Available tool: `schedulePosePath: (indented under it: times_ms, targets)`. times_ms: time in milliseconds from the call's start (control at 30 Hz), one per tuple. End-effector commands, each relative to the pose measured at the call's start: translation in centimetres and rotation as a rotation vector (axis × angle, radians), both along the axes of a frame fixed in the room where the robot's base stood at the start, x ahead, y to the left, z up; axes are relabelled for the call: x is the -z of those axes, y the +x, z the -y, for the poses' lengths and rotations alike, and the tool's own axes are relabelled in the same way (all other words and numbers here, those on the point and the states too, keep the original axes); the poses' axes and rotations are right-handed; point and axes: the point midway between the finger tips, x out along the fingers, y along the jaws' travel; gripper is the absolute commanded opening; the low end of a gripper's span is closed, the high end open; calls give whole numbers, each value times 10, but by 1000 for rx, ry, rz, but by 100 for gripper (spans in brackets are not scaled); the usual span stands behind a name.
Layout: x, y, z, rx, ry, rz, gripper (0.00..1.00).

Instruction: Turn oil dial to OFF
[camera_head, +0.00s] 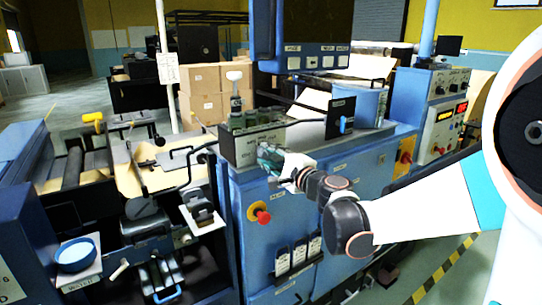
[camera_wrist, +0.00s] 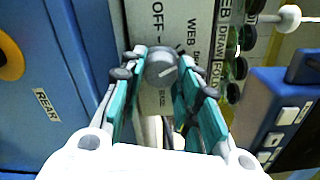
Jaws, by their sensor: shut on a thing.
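The oil dial (camera_wrist: 160,64) is a round grey knob with a pale line on its face. It sits on a light panel (camera_wrist: 180,22) beside the word OFF, which reads sideways in the wrist view. My gripper (camera_wrist: 162,73) has teal-lined fingers, one on each side of the knob, and is shut on it. In the head view my gripper (camera_head: 270,158) reaches the front of the pale panel on the blue machine. The knob is hidden there behind the fingers. I cannot tell the knob's exact setting from its line.
Dark green round knobs or glasses (camera_wrist: 237,68) line the panel's edge close to the right finger. A blue box with white buttons (camera_wrist: 285,115) is further right. A red stop button (camera_head: 262,216) is on the machine front below my gripper.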

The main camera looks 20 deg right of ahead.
Motion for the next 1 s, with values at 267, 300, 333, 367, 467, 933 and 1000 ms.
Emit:
schedulePosePath:
  times_ms: [267, 300, 333, 367, 467, 933, 1000]
  targets:
    - [0, -1, 0, -1, -250, 81, 6]
    - [0, -1, 0, -1, -287, 93, 6]
    - [0, -1, 0, -1, -314, 101, 6]
    - [0, -1, 0, -1, -341, 110, 6]
    - [-1, -1, 0, -1, -431, 139, 6]
    - [-1, -1, -1, -2, -824, 267, 6]
    - [-1, -1, -1, -2, -868, 281, 6]
